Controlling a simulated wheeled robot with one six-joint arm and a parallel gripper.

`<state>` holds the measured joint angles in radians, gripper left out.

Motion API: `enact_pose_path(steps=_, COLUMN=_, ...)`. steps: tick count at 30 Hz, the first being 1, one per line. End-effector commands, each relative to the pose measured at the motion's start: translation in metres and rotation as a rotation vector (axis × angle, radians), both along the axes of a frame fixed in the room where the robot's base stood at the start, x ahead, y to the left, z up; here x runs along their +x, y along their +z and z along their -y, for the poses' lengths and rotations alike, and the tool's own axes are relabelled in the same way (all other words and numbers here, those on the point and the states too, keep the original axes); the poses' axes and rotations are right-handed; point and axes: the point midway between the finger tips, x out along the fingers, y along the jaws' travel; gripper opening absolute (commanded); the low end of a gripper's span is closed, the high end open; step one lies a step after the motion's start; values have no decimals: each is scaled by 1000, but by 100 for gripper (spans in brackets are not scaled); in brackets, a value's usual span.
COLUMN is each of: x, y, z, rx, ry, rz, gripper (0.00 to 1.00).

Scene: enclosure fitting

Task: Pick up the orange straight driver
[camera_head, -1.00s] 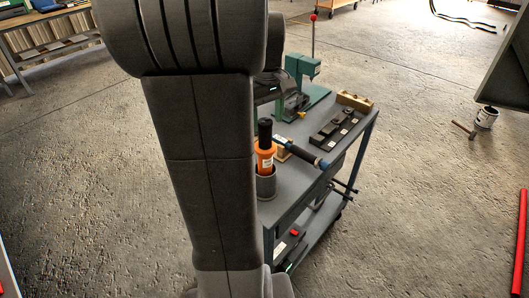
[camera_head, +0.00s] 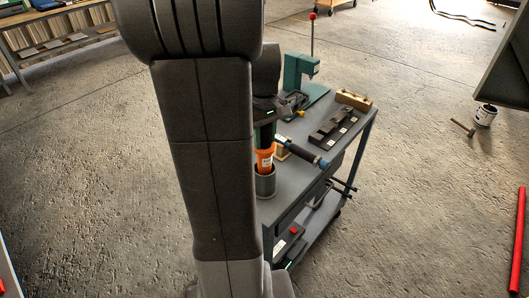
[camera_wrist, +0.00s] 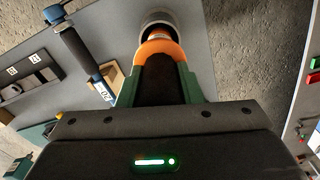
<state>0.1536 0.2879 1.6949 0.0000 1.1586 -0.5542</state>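The orange straight driver (camera_head: 264,160) stands upright in a grey cup (camera_head: 264,185) at the near-left corner of the cart top. In the wrist view its orange collar (camera_wrist: 160,49) and black handle show, with the cup rim (camera_wrist: 157,16) beyond. My gripper (camera_head: 265,136) is down over the driver's upper part. In the wrist view the green fingers of my gripper (camera_wrist: 160,72) lie on both sides of the black handle, very close to it. I cannot tell whether they press on it. The handle is mostly hidden in the head view.
A dark tool with a blue ring (camera_head: 308,154) leans across a wooden block (camera_head: 282,152) just right of the driver. A dark block row (camera_head: 336,130), a wooden rack (camera_head: 354,99) and a green press (camera_head: 299,72) stand farther back on the grey cart (camera_head: 296,183).

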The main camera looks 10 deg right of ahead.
Motion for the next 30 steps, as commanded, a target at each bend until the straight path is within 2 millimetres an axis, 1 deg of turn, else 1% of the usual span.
enact_pose_path(steps=1, x=0, y=0, z=0, rx=0, ry=0, rz=0, gripper=7)
enact_pose_path(steps=2, x=0, y=0, z=0, rx=0, ry=0, rz=0, gripper=1)
enact_pose_path(steps=3, x=0, y=0, z=0, rx=0, ry=0, rz=0, gripper=0)
enact_pose_path(steps=12, x=1, y=3, z=0, rx=-1, ry=0, rz=3, gripper=0)
enact_pose_path(steps=17, x=1, y=12, z=0, rx=-1, ry=0, rz=5, gripper=0)
enact_pose_path(steps=23, x=1, y=38, z=0, rx=-2, ry=0, rz=7, gripper=0)
enact_pose_path(steps=29, x=1, y=78, z=0, rx=-2, ry=0, rz=7, gripper=0)
enact_pose_path(steps=30, x=1, y=86, z=0, rx=-2, ry=0, rz=8, gripper=0)
